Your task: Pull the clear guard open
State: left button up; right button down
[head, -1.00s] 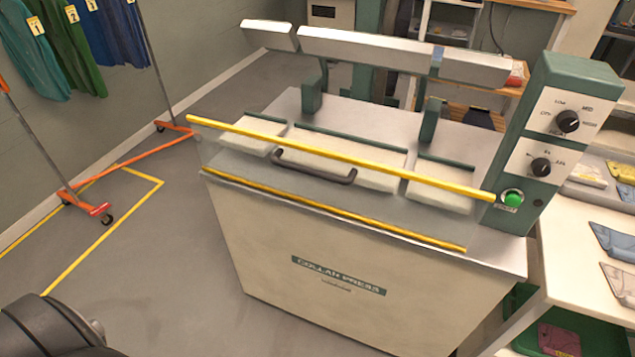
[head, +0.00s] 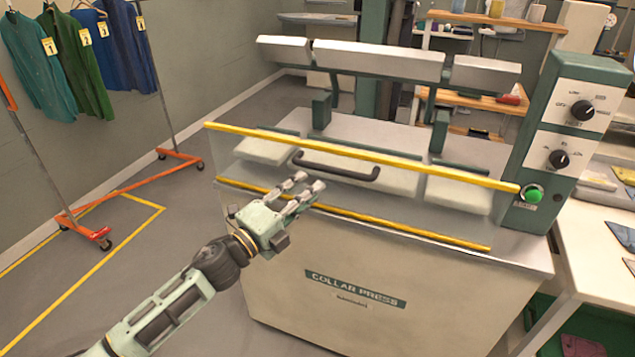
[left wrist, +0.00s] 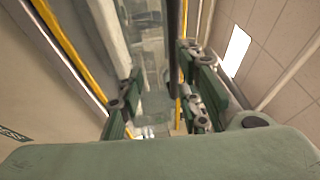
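The clear guard (head: 362,155) is a see-through panel with yellow bars along its upper and lower edges, across the front of the collar press. It stands in front of the pale press pads. Its dark curved handle (head: 335,168) is near the middle of the panel. My left gripper (head: 311,182) is just in front of and below the handle's left part. In the left wrist view its fingers (left wrist: 160,92) are spread, and the dark handle (left wrist: 175,50) shows between them lengthwise. I cannot tell whether they touch it. My right gripper is not in view.
The press body (head: 355,300) is a pale cabinet. A control post with knobs and a green button (head: 533,195) stands at its right. A white table (head: 590,255) is further right. An orange-based garment rail (head: 130,195) stands left, with open floor between.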

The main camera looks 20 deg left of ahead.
aim_at(332, 173)
pick_arm(q)
jog(key=shift+m+h, duration=0.4)
jog(key=shift+m, duration=0.1)
jog(key=w+d+r, duration=0.1)
jog(key=w+d+r+p, duration=0.1)
jog(key=w, duration=0.1)
jog(key=w+d+r+p, duration=0.1)
jog(key=w, duration=0.1)
jog(key=shift+w+d+r, duration=0.1)
jog(key=shift+w+d, duration=0.45)
jog(key=shift+w, duration=0.25)
grip_shut()
